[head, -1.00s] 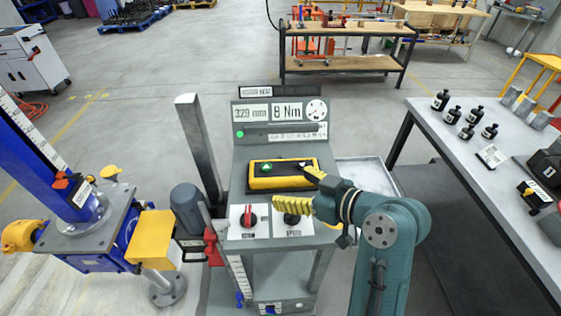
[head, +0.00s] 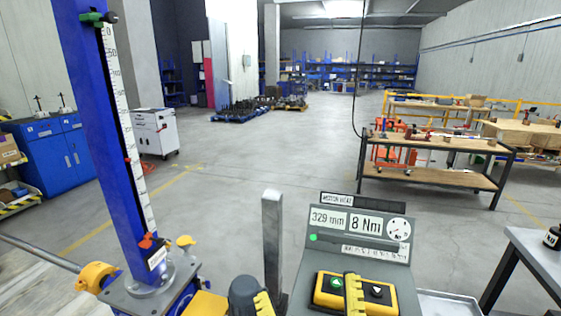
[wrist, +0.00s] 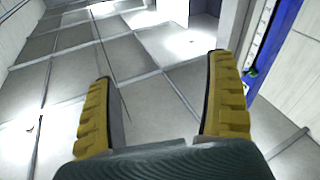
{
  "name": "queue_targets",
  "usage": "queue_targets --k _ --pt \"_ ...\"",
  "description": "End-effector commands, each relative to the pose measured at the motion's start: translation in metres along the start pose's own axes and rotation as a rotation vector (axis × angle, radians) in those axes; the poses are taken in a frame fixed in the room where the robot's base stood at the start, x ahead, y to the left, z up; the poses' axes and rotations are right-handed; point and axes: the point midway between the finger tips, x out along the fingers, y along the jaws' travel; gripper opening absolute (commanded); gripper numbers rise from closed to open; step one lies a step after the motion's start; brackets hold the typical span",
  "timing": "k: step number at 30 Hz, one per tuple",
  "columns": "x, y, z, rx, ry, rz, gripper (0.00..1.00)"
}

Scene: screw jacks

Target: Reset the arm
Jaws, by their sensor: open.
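My gripper (head: 308,299) shows at the bottom edge in the head view, its two yellow fingers pointing up and apart. In the wrist view the gripper (wrist: 160,75) is open with nothing between its fingers. In the head view its right finger covers part of the yellow button box (head: 327,290) on the grey console (head: 312,258). The rest of my arm is below the picture. The console's displays read 329 mm and 8 Nm, and a green lamp is lit.
A blue screw jack column (head: 98,130) with a white scale stands at the left; it also shows in the wrist view (wrist: 272,45). A grey post (head: 272,240) stands beside the console. A wooden-topped bench (head: 430,148) is behind right, a grey table (head: 535,250) at right. The wrist view faces the ceiling.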

Motion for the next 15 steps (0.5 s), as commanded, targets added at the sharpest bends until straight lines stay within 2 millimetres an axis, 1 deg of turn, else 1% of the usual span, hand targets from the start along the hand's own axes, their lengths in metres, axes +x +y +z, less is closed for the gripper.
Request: queue_targets --k 1,2,3,4,5,6,11,12,14,15 --pt "-0.015 0.013 -0.018 0.020 0.056 0.059 0.87" --pt "-0.025 0.021 -0.030 0.036 0.094 0.094 0.87" --pt "-0.037 0.031 -0.045 0.064 0.147 0.137 0.87" --pt "-0.043 0.039 -0.054 0.109 0.186 0.169 0.87" --pt "-0.039 0.040 -0.066 0.155 0.193 0.160 0.87" --pt "-0.035 0.044 -0.089 0.147 0.188 0.158 0.87" --pt "-0.024 0.054 -0.144 0.147 0.184 0.157 0.87" --pt "-0.022 0.057 -0.160 0.147 0.184 0.157 0.87" --pt "-0.017 0.062 -0.185 0.148 0.183 0.156 0.87" --pt "-0.014 0.065 -0.202 0.149 0.183 0.156 0.87"
